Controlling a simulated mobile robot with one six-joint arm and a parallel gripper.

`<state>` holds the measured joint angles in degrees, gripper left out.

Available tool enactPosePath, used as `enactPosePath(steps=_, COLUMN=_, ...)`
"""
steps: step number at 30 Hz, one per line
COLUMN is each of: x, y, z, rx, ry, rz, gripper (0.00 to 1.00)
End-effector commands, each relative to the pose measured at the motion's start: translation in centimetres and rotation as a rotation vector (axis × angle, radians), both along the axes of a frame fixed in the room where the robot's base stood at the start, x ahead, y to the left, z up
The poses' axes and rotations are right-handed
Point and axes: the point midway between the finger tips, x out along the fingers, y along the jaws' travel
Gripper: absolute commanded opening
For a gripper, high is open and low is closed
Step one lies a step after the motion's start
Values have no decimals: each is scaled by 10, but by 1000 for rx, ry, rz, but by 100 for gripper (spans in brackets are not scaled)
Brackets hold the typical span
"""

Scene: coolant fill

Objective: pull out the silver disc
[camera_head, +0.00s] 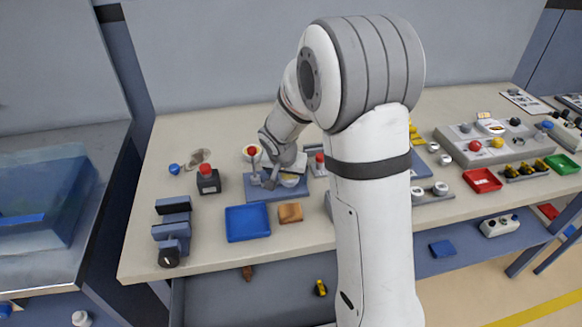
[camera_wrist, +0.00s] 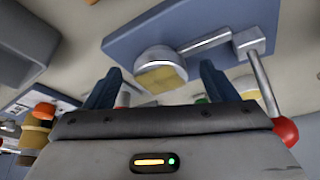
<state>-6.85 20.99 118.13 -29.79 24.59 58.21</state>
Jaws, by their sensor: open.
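A round silver piece (camera_wrist: 160,60) with a yellowish face sits on a blue plate (camera_wrist: 125,42) in the wrist view, joined or close to a silver bar. I cannot tell for sure that it is the silver disc. My gripper (camera_wrist: 160,72) is open, its two dark fingers apart on either side of the piece's lower edge, with nothing seen held between them. Contact cannot be told. In the head view my gripper (camera_head: 275,178) is over the blue plate (camera_head: 257,191), and the arm partly hides the fixture.
A lever with a red knob (camera_wrist: 286,130) stands close to my gripper's right side. A blue tray (camera_head: 247,223) and a brown block (camera_head: 290,212) lie in front of the plate. A red-topped button box (camera_head: 208,180) stands to the left. Several silver round parts (camera_head: 440,188) are at right.

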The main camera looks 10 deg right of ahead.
Motion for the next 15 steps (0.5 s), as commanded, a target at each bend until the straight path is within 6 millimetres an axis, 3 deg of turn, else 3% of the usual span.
enactPosePath(steps=12, x=4, y=-1, z=-11, rx=0, ry=0, rz=2, gripper=79)
enactPosePath(steps=15, x=4, y=-1, z=-11, rx=0, ry=0, rz=2, gripper=72)
